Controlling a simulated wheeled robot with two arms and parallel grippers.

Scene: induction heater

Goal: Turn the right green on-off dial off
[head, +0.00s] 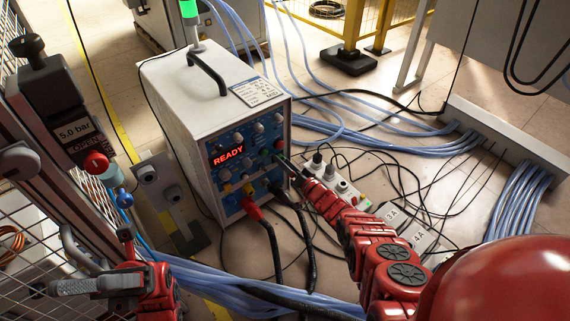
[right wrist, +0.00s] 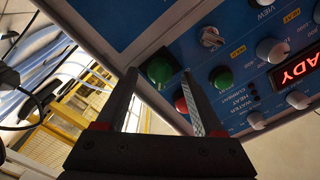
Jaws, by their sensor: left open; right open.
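The heater (head: 165,85) is a white box with a blue front panel and a lit READY display (head: 228,156). The right green dial sits near the panel's edge and shows large in the right wrist view (right wrist: 160,70). My right gripper (head: 281,158) is at the panel; in the right wrist view its open fingers (right wrist: 160,75) stand on either side of this dial. I cannot tell whether they touch it. Another green dial (right wrist: 222,77) and a red knob (right wrist: 182,105) lie close to the right finger. My left gripper (head: 126,238) is open and empty at the lower left.
Black cables with red and black plugs (head: 252,208) come from the panel's lower part. A power strip (head: 343,187) and tangled cables lie right of the heater. Blue hoses (head: 400,143) cross the floor. A pressure valve unit with a red knob (head: 96,163) stands at the left.

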